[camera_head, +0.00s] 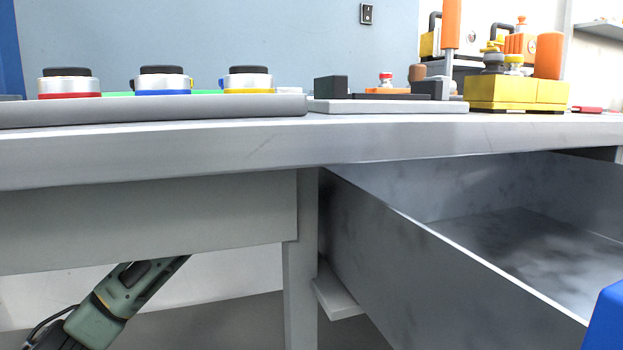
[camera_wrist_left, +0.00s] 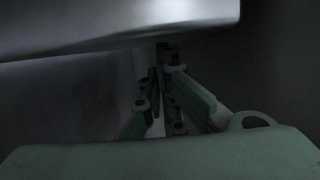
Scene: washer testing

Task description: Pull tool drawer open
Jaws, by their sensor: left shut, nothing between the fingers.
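The grey metal tool drawer (camera_head: 460,255) is pulled well out from under the bench at the right. Its inside floor looks bare in the part that shows; its front is out of frame. My left arm (camera_head: 115,300) shows as a green part under the bench at the lower left, its far end hidden behind the bench apron. In the left wrist view my left gripper (camera_wrist_left: 160,75) is shut and empty, close below a pale metal edge (camera_wrist_left: 120,25). That view is dark, so I cannot tell which part the edge belongs to. My right gripper is not in view.
The workbench top (camera_head: 220,140) carries three round buttons (camera_head: 162,80) on a grey plate and a yellow fixture (camera_head: 515,92). A bench leg (camera_head: 301,270) stands between my left arm and the drawer. A blue object (camera_head: 606,320) cuts in at the lower right.

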